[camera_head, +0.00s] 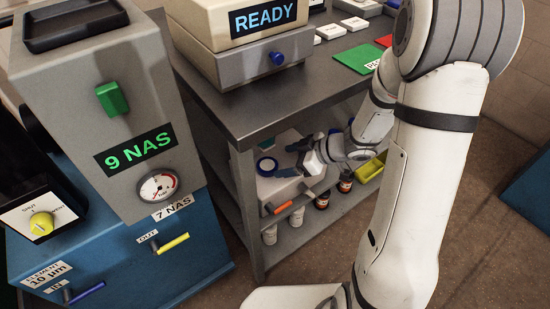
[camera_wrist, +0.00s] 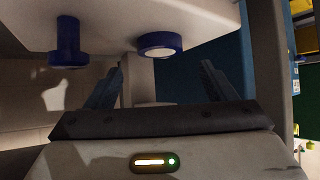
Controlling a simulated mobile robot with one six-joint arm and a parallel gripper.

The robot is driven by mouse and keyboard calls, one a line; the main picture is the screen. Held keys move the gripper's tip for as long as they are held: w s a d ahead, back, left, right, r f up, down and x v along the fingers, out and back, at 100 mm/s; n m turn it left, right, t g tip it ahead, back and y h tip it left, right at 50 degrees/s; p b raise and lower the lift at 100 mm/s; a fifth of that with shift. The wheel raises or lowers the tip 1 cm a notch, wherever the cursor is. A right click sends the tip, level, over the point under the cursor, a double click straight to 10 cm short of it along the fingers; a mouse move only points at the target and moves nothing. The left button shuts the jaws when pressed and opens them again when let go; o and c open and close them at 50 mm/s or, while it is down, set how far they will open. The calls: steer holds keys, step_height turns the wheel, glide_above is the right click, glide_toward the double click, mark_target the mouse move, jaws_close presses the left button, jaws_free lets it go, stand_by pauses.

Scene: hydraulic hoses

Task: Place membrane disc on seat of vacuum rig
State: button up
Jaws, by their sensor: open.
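The vacuum rig appears to be the white box (camera_head: 281,187) on the shelf under the grey bench; it fills the top of the wrist view (camera_wrist: 110,25). Its blue ring seat (camera_head: 266,166) has a round white face inside, also visible in the wrist view (camera_wrist: 160,43). I cannot tell whether that white face is the membrane disc or the bare seat. A blue knob (camera_wrist: 67,43) stands beside the ring. My gripper (camera_head: 291,159) is open beside the ring, its fingers apart with nothing seen between them (camera_wrist: 163,70).
The bench top (camera_head: 235,108) overhangs the shelf and a bench leg (camera_head: 247,210) stands at the left. Small bottles (camera_head: 322,200), an orange-handled item (camera_head: 281,208) and a yellow bin (camera_head: 370,170) crowd the shelves. A READY device (camera_head: 245,65) and a green mat (camera_head: 358,58) are on top.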

steer(key=p+v, duration=0.2)
steer(key=v, duration=0.4)
steer(key=shift+d+r, duration=0.1)
steer(key=shift+d, duration=0.05)
